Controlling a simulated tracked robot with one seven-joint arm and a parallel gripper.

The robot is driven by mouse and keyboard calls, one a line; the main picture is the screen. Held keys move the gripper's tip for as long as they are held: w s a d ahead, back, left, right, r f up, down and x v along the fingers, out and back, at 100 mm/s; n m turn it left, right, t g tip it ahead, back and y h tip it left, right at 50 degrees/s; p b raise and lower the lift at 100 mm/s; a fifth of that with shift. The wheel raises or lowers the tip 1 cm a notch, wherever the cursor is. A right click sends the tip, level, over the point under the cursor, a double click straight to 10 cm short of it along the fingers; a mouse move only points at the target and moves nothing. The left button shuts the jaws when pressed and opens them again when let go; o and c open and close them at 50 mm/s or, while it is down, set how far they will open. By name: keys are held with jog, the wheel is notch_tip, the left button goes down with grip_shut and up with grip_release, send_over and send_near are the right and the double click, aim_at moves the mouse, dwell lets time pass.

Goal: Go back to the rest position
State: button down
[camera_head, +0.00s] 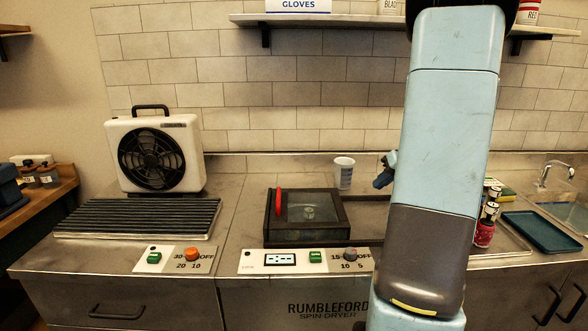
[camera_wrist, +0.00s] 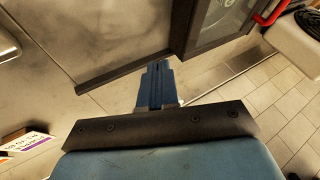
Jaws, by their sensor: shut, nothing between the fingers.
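My gripper (camera_head: 383,172) shows in the head view as a small dark blue end beside my raised arm, above the counter and right of the spin dryer. In the wrist view my gripper (camera_wrist: 157,70) has its blue fingers shut together with nothing between them. The spin dryer (camera_head: 308,212) has a dark-framed glass lid, which looks shut, and a red handle (camera_head: 278,202). The red handle (camera_wrist: 270,14) also shows at the top right of the wrist view. My arm hides part of the counter and whatever is behind it.
A white fan (camera_head: 152,153) stands behind a ribbed rack (camera_head: 138,217) at left. A measuring cup (camera_head: 343,172) stands behind the dryer. Bottles (camera_head: 486,226) and a blue tray (camera_head: 541,231) are right of my arm. A shelf (camera_head: 330,20) runs above.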

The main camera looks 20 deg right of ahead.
jog(key=s+a+r+n+g+h, duration=0.1)
jog(key=s+a+r, duration=0.3)
jog(key=a, duration=0.5)
jog(key=s+a+r+n, duration=0.1)
jog(key=s+a+r, duration=0.3)
jog(key=a, duration=0.4)
jog(key=s+a+r+n+g+h, duration=0.1)
jog(key=s+a+r, duration=0.3)
jog(key=a, duration=0.5)
jog(key=s+a+h, duration=0.1)
jog(key=s+a, duration=0.1)
jog(key=s, duration=0.2)
jog(key=s+a+r+t, duration=0.1)
jog(key=s+a, duration=0.1)
jog(key=s, duration=0.3)
jog(key=shift+a+h, duration=0.25)
jog(key=shift+h, duration=0.15)
